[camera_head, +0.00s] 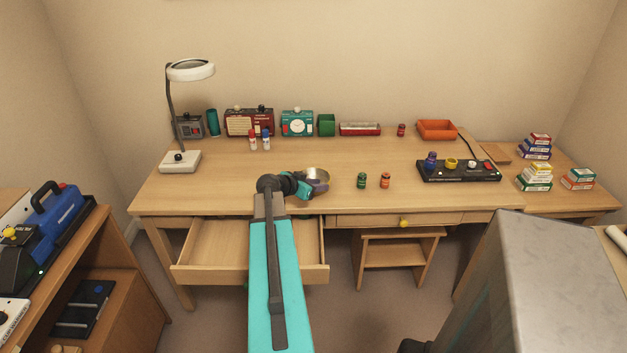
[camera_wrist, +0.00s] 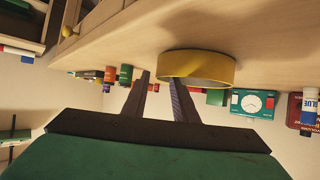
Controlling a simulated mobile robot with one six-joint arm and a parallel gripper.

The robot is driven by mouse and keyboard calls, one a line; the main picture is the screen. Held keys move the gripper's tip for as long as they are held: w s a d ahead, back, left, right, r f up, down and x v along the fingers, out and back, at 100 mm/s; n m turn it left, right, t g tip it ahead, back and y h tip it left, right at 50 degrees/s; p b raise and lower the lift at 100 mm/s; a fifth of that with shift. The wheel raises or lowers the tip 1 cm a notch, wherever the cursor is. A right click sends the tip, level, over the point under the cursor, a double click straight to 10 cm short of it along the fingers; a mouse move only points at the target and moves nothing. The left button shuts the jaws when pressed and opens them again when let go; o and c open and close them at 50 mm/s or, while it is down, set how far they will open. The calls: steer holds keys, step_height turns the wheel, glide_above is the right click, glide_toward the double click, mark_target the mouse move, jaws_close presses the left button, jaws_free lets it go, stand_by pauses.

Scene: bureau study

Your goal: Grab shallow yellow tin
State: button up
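The shallow yellow tin (camera_wrist: 205,66) is a low round tin standing on the desk. In the head view the tin (camera_head: 318,174) sits near the desk's front edge, just right of my gripper (camera_head: 305,187). The wrist view appears upside down, with the desk along the top. There my gripper (camera_wrist: 160,78) has its two fingers apart with a gap between them. One fingertip overlaps the tin's side near its left end; the other is beyond that end. I cannot tell whether a finger touches the tin. Nothing shows held.
An open drawer (camera_head: 212,246) juts out under my arm. Small green (camera_head: 362,180) and orange (camera_head: 385,180) jars stand right of the tin. A lamp (camera_head: 180,160), a red radio (camera_head: 248,122) and a teal clock (camera_head: 297,123) stand further back. The desk's middle is clear.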

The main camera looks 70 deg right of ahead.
steer(key=shift+x, duration=1.2)
jaws_close()
